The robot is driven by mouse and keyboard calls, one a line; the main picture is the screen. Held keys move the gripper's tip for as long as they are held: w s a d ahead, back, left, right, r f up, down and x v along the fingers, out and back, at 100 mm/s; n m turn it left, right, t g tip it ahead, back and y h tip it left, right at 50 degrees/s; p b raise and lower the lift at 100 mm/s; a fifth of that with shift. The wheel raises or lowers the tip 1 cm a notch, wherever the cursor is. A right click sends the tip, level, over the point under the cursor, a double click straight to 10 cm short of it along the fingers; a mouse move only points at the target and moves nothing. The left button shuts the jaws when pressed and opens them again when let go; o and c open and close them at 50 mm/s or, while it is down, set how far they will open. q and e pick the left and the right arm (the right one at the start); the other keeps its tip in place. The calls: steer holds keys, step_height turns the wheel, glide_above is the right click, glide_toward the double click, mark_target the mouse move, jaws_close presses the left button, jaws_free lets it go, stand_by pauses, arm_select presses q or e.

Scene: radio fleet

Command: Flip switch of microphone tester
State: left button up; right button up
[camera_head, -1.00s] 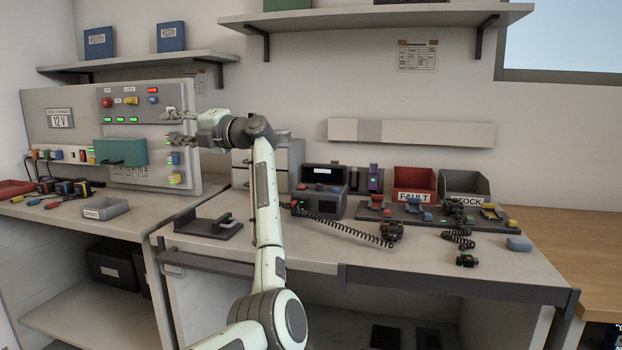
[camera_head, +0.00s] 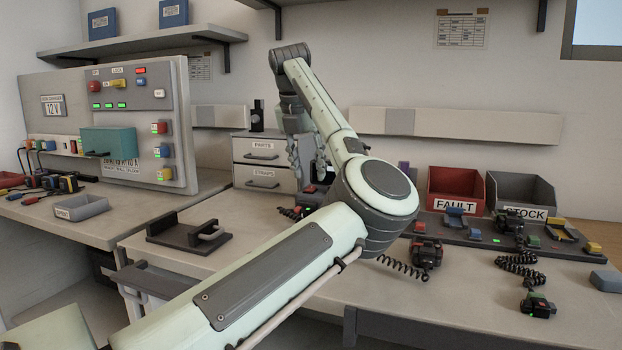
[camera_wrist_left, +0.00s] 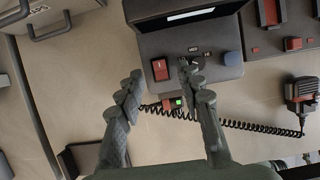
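The microphone tester (camera_wrist_left: 212,45) is a dark box with a lit white screen strip, seen from above in the left wrist view. Its red rocker switch (camera_wrist_left: 160,69) sits on the front panel, left of a round blue-grey knob (camera_wrist_left: 232,58). My left gripper (camera_wrist_left: 159,78) is open, one finger on each side of the red switch in that view; touching cannot be told. In the head view my left gripper (camera_head: 304,158) hangs pointing down above the bench, and my arm hides most of the tester. My right gripper is not in view.
A connector with a green light (camera_wrist_left: 175,102) and coiled cord lies before the tester. Drawers (camera_head: 264,163) stand behind left. A red FAULT bin (camera_head: 455,186), STOCK bin (camera_head: 522,193) and handset (camera_head: 426,254) lie right. A dark bracket (camera_head: 188,236) sits front left.

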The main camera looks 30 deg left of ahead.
mark_target(312, 187)
arm_select(q)
steer(key=shift+x, duration=1.55)
steer(key=shift+c, duration=0.6)
jaws_close()
